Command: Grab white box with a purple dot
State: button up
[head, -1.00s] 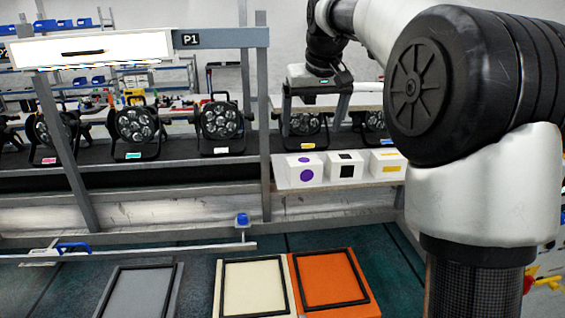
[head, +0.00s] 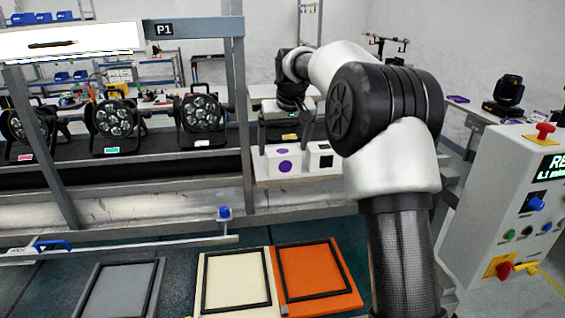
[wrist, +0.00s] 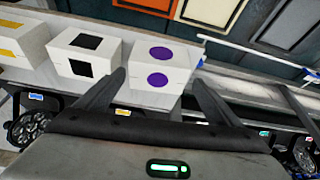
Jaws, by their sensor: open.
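The white box with purple dots (head: 284,162) stands on a light shelf, at the left of a row of boxes. In the wrist view this box (wrist: 177,56) shows one purple dot on each of two faces. My gripper (wrist: 158,82) is open, with its two dark fingers spread to the left and right of the box in the picture. The box is not gripped; I cannot tell if the fingertips reach past its near edge. In the head view my gripper (head: 286,136) hangs just above and behind the box.
A white box with black squares (wrist: 87,54) stands close beside it, then a box with yellow marks (wrist: 22,48). Par can lights (head: 200,115) line the shelf at left. A grey post (head: 243,120) rises just left of the boxes. Coloured trays (head: 317,275) lie in front.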

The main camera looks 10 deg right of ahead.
aim_at(283, 152)
jog(key=shift+x, duration=2.75)
jog(key=shift+d+r, duration=0.1)
jog(key=shift+d, duration=0.1)
jog(key=c, duration=1.1)
